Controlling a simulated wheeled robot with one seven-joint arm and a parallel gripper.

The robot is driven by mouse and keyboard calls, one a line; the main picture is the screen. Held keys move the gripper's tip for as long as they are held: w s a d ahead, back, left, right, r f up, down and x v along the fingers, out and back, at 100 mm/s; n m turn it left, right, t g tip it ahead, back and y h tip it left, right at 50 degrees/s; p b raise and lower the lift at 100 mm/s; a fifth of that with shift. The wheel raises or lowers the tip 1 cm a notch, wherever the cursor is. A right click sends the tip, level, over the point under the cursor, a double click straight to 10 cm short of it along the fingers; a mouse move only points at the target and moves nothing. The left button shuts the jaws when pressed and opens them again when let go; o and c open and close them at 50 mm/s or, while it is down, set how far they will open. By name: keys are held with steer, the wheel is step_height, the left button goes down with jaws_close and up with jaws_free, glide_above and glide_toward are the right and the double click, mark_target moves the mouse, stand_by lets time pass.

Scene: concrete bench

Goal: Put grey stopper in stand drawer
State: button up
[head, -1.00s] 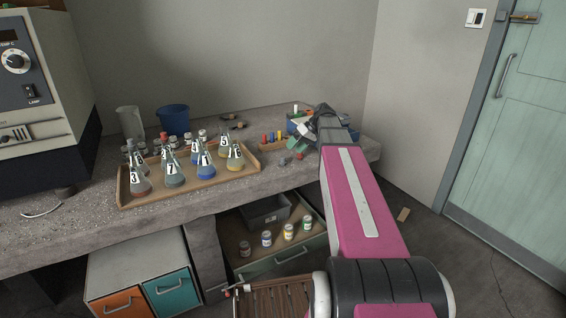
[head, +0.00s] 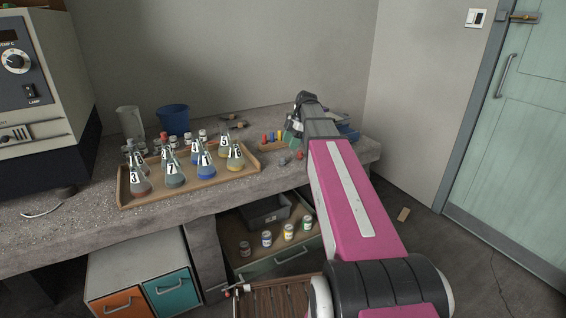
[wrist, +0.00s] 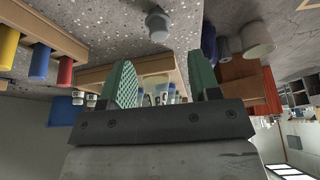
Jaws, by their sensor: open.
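A small grey stopper (head: 284,161) lies on the bench near its front edge. In the wrist view a grey stopper (wrist: 158,24) is on the speckled bench top, just beyond the fingertips and apart from them. My gripper (head: 293,135) is above the bench close to the stopper, partly hidden by my arm. In the wrist view my gripper (wrist: 162,75) has its two green fingers wide apart with nothing held. A white cabinet has shut orange (head: 119,303) and teal (head: 172,290) drawers.
A wooden tray (head: 190,188) of flasks is to the left. A blue cup (head: 173,120) stands at the back. My arm hides part of the bench's right end.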

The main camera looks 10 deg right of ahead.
mark_target(284, 157)
steer(key=x, duration=0.8)
steer(key=shift+a+f, duration=0.25)
steer(key=shift+f, duration=0.1)
steer(key=shift+w, duration=0.1)
steer(key=c, duration=0.9)
steer(key=shift+r, duration=0.2)
